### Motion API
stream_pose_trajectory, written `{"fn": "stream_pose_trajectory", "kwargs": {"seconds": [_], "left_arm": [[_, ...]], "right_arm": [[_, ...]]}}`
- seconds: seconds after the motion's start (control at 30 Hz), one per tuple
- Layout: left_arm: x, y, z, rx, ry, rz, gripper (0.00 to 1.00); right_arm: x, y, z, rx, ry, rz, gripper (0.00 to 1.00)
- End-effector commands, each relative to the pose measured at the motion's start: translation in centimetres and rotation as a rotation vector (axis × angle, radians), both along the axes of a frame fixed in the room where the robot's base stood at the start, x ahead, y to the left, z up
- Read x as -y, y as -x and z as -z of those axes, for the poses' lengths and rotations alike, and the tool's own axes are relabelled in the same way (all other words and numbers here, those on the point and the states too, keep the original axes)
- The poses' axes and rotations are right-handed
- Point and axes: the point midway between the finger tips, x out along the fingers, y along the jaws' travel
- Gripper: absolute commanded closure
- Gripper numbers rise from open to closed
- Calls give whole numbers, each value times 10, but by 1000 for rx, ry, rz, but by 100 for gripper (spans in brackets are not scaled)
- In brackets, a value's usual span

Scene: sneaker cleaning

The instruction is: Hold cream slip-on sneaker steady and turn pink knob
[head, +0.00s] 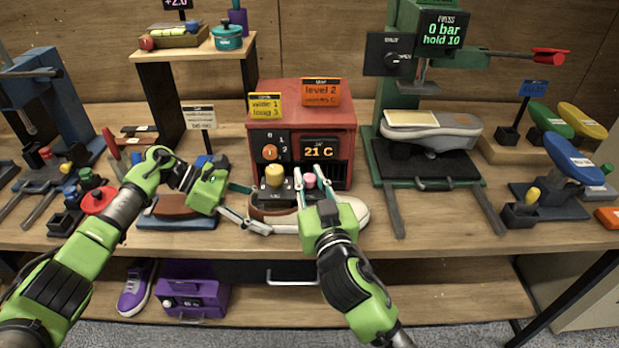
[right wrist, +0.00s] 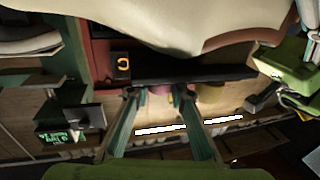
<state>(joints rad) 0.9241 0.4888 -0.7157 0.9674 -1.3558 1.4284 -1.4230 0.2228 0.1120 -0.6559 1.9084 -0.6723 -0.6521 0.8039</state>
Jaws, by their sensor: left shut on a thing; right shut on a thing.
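The cream slip-on sneaker (head: 357,213) lies on the bench in front of the red cabinet, its right end showing past my right gripper. It fills the top of the right wrist view (right wrist: 190,25). A dark block with a yellow knob (head: 275,175) and the pink knob (head: 309,181) stands at the sneaker's opening. My left gripper (head: 262,222) is shut on the sneaker's left end. My right gripper (head: 308,178) comes from the front and is shut on the pink knob, with a finger on each side. In the right wrist view the knob's grip is partly hidden.
The red cabinet (head: 300,140) with a 21 C display stands close behind. A green press (head: 430,160) with a grey sneaker is to the right. A brown item on a blue base (head: 178,222) lies under my left arm. A red round knob (head: 98,200) is further left.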

Motion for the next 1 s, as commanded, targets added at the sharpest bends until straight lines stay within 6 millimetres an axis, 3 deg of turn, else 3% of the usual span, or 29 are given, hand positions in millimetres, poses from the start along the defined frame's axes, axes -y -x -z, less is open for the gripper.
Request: {"fn": "stream_pose_trajectory", "kwargs": {"seconds": [0.4, 0.9, 0.93, 1.0], "left_arm": [[1, 1, 1, -1, 0, 5, 76], [1, 2, 1, -2, -1, 5, 76], [1, 2, 1, -2, -1, 5, 76], [1, 2, 2, -2, -1, 5, 76]], "right_arm": [[0, 0, -1, -2, -2, 139, 100], [1, 0, 0, -3, 2, 154, 100], [1, 0, 0, -3, 2, 154, 74], [1, 0, 0, -3, 2, 153, 62]]}}
